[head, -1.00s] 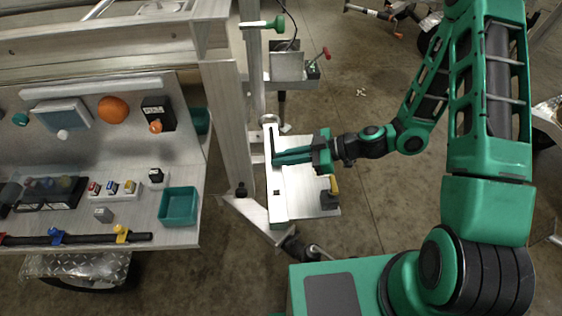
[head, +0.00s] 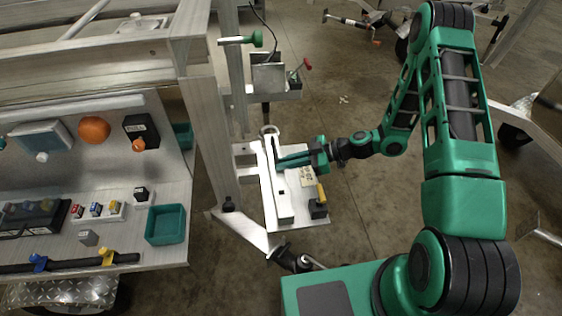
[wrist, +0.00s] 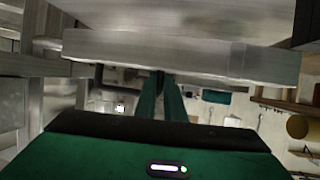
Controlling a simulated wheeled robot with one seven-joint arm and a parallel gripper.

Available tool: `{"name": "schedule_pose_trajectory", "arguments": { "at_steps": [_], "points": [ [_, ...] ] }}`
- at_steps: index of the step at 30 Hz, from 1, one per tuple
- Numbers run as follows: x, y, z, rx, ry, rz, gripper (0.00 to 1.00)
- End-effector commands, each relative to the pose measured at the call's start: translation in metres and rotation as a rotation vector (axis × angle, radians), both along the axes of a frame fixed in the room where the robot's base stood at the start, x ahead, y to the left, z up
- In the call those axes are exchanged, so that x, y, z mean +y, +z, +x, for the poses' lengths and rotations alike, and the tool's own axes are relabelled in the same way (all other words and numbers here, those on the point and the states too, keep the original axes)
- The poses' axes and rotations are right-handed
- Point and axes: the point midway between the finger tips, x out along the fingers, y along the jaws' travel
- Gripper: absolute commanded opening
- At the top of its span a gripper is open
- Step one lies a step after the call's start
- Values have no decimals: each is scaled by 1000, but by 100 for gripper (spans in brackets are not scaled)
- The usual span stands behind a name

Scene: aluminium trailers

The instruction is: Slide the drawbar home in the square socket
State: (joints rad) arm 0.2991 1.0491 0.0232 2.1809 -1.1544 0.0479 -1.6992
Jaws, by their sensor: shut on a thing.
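The drawbar (head: 287,207) is a pale, square metal bar lying over a light plate beside the trailer's upright, with a ring at its far end. My gripper (head: 280,161), green, reaches in from the right with its fingers shut at the bar. In the wrist view, a pale bar (wrist: 150,48) runs across just above my gripper (wrist: 160,80). A seam shows in the bar toward the right. I cannot make out the square socket's mouth, nor how deep the drawbar sits in it.
A panel with a blue box, an orange knob (head: 94,130) and switches stands at left, with a teal bin (head: 165,224). A grey upright (head: 212,130) stands close left of the plate (head: 313,218). A yellow-handled black block (head: 318,209) is at the plate's right.

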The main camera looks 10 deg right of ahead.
Motion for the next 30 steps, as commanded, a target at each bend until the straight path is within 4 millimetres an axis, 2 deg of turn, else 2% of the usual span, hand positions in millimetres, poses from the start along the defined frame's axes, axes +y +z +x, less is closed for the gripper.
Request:
{"name": "schedule_pose_trajectory", "arguments": {
  "at_steps": [6, 19, 20, 21, 22, 30],
  "points": [
    [1, -20, 0, -1, 0, 5, 0],
    [1, -25, 0, -3, 0, 4, 0],
    [0, -27, 0, -1, -1, 0, 14],
    [0, -26, 0, -1, -1, 0, 23],
    [0, -26, 0, -1, -1, 0, 28],
    [0, -27, 0, 0, -1, 0, 28]
  ]
}}
